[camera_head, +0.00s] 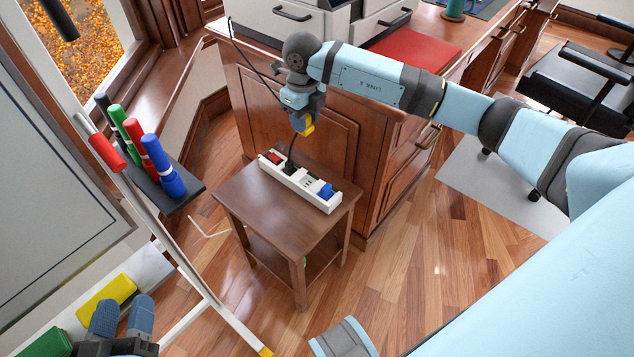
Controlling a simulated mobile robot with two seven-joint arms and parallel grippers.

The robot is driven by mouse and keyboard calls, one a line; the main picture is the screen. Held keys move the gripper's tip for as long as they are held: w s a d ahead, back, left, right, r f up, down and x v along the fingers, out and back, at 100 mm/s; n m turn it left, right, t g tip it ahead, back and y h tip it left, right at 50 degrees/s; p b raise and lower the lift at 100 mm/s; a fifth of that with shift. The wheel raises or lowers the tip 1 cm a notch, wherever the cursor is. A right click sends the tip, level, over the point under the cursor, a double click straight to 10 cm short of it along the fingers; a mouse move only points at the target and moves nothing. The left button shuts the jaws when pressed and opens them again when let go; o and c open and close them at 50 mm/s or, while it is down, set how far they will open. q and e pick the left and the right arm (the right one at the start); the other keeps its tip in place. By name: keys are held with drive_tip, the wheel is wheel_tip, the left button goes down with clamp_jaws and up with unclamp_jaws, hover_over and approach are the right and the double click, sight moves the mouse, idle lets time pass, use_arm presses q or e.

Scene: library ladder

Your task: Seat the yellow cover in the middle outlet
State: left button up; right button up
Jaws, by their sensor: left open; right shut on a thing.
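The yellow cover (308,128) is held in my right gripper (303,122), which is shut on it and points down above the power strip. A white power strip (299,198) lies on a small brown side table (255,195). Along the strip, from the left, are a red cover (274,158), a black plug with a cord (290,167), a bare white outlet area (308,182) and a blue cover (326,191). The yellow cover is in the air, apart from the strip. My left gripper (123,318) is open at the lower left, far from the strip.
A wooden cabinet (300,115) stands close behind the side table. A whiteboard (50,190) with a marker holder (180,200) and several markers is on the left. A yellow block (106,299) and a green block (48,343) lie near my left gripper. The table's front is clear.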

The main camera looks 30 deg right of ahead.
wheel_tip(320, 180, down, 8)
drive_tip(key=b, duration=0.4)
hover_over(307, 184)
wheel_tip(307, 184, down, 5)
use_arm(q)
drive_tip(key=shift+d+f+m+h+b, duration=0.3)
drive_tip(key=shift+d+f+h+b, duration=0.5)
drive_tip(key=shift+d+f+b, duration=0.1)
use_arm(e)
drive_tip(key=shift+s+f, duration=0.1)
drive_tip(key=shift+f, duration=3.35)
drive_tip(key=shift+f, duration=0.15)
drive_tip(key=o, duration=0.9)
drive_tip(key=shift+f, duration=0.1)
